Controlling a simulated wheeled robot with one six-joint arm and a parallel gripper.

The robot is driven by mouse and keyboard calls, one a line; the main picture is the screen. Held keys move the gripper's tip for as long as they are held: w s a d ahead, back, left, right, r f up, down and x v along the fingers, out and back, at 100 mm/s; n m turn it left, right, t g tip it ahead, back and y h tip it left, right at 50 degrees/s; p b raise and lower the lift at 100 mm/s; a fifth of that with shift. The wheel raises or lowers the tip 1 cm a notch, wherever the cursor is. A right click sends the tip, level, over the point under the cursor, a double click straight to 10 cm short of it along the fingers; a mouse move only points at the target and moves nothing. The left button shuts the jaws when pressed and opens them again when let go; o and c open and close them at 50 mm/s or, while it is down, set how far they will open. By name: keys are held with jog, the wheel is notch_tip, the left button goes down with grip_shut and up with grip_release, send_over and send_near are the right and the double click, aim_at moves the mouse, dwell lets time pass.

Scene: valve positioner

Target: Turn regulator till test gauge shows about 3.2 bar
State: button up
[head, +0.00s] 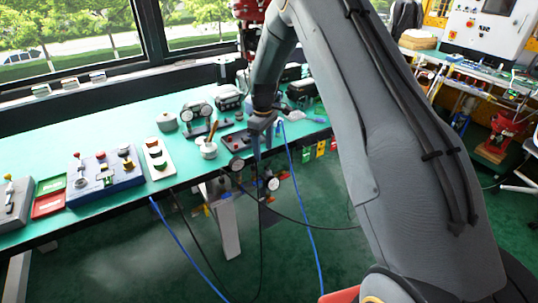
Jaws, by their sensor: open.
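My gripper (257,138) points down at the front edge of the green bench, to the right of the middle of the bench. It is small here, and its fingers are hard to make out; it is open. A second round gauge (272,184) is lower and to the right. The needles and scales are too small to read, and I cannot tell which one is the test gauge. I cannot make out the regulator clearly; my gripper and arm may hide it.
The green bench (112,130) holds a white cup with tools (208,150), a panel with buttons (157,160), a blue-grey control box (105,180) and a red tray (48,204). Blue hoses (300,200) and black cables hang in front of the bench. Green floor in front is open.

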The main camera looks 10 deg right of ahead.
aim_at(268, 162)
jog(key=shift+w+d+f+p, duration=0.2)
jog(key=shift+d+p, duration=0.1)
jog(key=shift+d, duration=0.15)
jog(key=shift+w+d+f+p, duration=0.15)
jog(key=shift+d+p, duration=0.1)
jog(key=shift+d, duration=0.2)
jog(key=shift+d+f, duration=0.15)
jog(key=shift+f, duration=0.05)
jog(key=shift+w+f+p, duration=0.1)
jog(key=shift+f+p, duration=1.15)
jog(key=shift+f, duration=2.55)
jog(key=c, duration=1)
jog(key=shift+c, duration=0.2)
jog(key=shift+b, duration=0.35)
